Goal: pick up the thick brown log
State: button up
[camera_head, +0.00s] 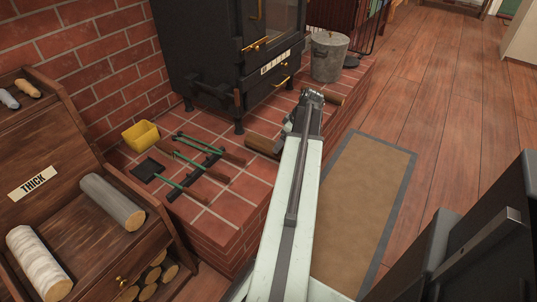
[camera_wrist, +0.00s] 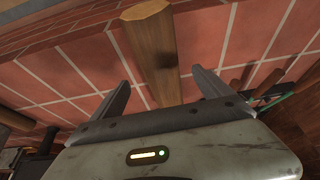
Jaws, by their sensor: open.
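A thick brown log (camera_wrist: 152,45) lies on the red tiles in the wrist view, its near part between my fingers. My gripper (camera_wrist: 162,88) is open, with a finger on either side of the log and visible gaps; I cannot tell its height above it. In the head view my gripper (camera_head: 314,95) is over the hearth in front of the stove. Brown wood (camera_head: 262,144) shows left of my arm, and another brown piece (camera_head: 334,97) shows right of my gripper. My arm hides what lies between, so I cannot tell whether they are one log.
Fire tools (camera_head: 205,160) and a yellow container (camera_head: 141,135) lie left on the hearth. A black stove (camera_head: 210,50) and a metal bucket (camera_head: 329,58) stand behind. A shelf labelled THICK (camera_head: 33,183) holds a grey-brown log (camera_head: 112,201) and a whitish log (camera_head: 38,262). A mat (camera_head: 362,205) lies right.

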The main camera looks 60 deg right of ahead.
aim_at(259, 143)
jog(key=b+x, duration=0.2)
jog(key=shift+w+a+f, duration=0.1)
jog(key=shift+w+f, duration=0.1)
jog(key=shift+f, duration=0.1)
jog(key=shift+w, duration=0.25)
jog(key=b+x, duration=0.2)
jog(key=w+b+x, duration=0.1)
jog(key=b+x, duration=0.1)
jog(key=x, duration=0.1)
jog(key=shift+r, duration=0.25)
grip_shut()
jog(key=shift+r, duration=0.1)
